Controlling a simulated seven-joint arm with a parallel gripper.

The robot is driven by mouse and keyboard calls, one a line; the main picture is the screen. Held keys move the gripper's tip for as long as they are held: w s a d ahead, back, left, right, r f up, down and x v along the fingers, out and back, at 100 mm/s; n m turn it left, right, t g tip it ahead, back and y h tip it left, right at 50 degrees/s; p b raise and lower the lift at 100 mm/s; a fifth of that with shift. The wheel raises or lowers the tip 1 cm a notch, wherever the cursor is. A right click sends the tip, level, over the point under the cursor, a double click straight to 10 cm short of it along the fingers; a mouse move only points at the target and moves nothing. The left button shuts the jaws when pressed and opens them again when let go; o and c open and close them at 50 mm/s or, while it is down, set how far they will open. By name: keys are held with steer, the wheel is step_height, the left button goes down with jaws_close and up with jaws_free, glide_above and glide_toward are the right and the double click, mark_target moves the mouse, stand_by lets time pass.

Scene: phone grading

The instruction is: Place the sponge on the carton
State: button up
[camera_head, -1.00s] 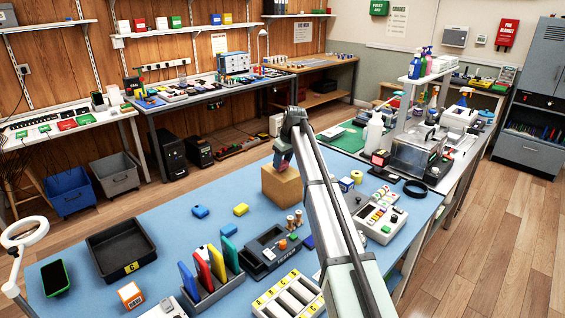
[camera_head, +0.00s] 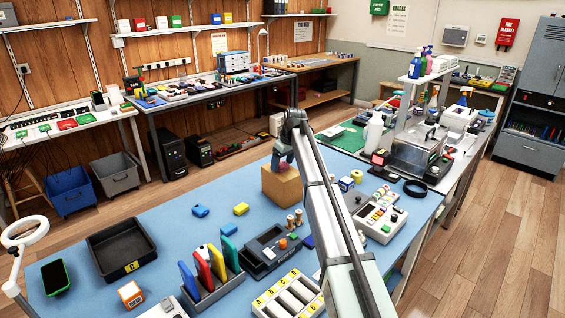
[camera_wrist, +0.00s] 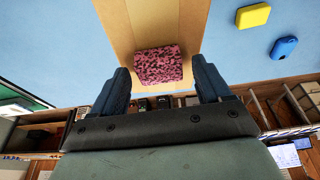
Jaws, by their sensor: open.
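A pink speckled sponge (camera_wrist: 159,65) lies on top of the brown cardboard carton (camera_wrist: 120,22), seen in the wrist view. The carton (camera_head: 281,188) also stands on the blue bench in the head view. My gripper (camera_wrist: 161,84) is open, with one dark finger on each side of the sponge and a visible gap to both. In the head view my gripper (camera_head: 283,163) is just above the carton's top, and the sponge is mostly hidden there.
A yellow block (camera_head: 241,209) and a blue block (camera_head: 200,211) lie left of the carton. A black tray (camera_head: 121,250) and a rack of coloured panels (camera_head: 213,290) stand further left and nearer. A keypad device (camera_head: 380,219) stands to the right.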

steer(key=v, duration=1.2)
